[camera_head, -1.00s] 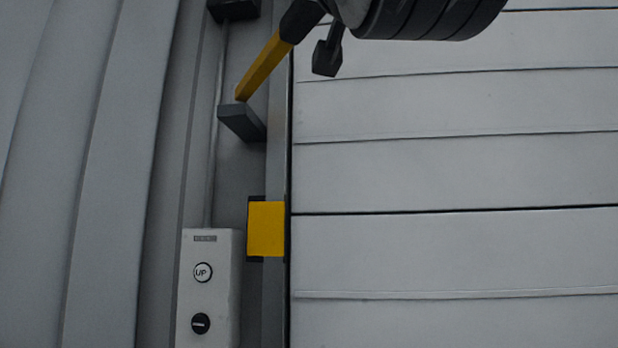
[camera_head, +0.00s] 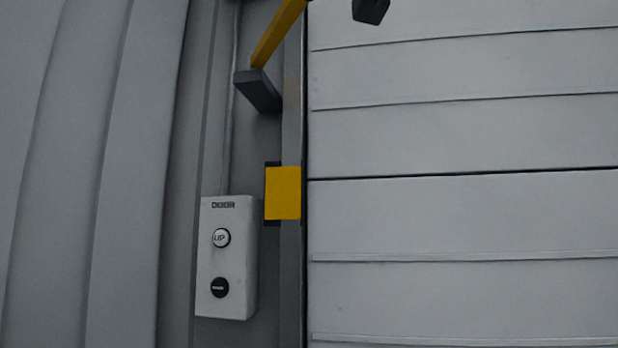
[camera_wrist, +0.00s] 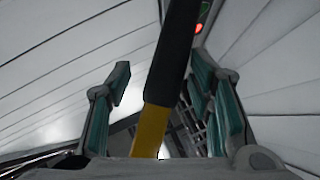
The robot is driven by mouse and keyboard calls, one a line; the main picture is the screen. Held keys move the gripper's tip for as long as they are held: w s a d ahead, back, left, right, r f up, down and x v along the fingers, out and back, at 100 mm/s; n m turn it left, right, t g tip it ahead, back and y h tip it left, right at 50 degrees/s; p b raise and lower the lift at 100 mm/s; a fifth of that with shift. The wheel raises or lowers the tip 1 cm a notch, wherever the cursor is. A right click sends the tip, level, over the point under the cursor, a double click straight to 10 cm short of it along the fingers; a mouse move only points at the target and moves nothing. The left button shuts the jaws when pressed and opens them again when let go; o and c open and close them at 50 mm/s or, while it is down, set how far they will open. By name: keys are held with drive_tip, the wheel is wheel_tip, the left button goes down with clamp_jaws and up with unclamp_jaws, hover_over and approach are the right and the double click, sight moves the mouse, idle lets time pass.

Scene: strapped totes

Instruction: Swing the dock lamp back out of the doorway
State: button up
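The lamp's yellow arm (camera_head: 278,32) rises from a grey bracket (camera_head: 258,90) beside the door edge and leans up to the right, out of the top of the head view. The lamp head is not seen there. In the wrist view, the yellow arm (camera_wrist: 150,130) ends in a black sleeve (camera_wrist: 172,60). This sleeve passes between the teal-padded fingers of my gripper (camera_wrist: 160,72), with gaps showing on both sides. My gripper is open. In the head view, a dark piece at the top edge, probably a tip of my gripper (camera_head: 370,10), sits right of the yellow arm.
A large ribbed door (camera_head: 460,220) fills the right side. A white DOOR control box (camera_head: 227,255) with an UP button and a black button is on the wall at left. A yellow block (camera_head: 283,192) is on the door edge. A red light (camera_wrist: 198,28) shows in the wrist view.

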drive_tip(key=d+b+v, duration=0.2)
drive_tip(key=b+v, duration=0.7)
drive_tip(key=v, duration=0.1)
drive_tip(key=shift+d+f, duration=0.25)
idle(0.6)
drive_tip(key=shift+b, duration=0.3)
idle(0.4)
drive_tip(key=v, duration=1.2)
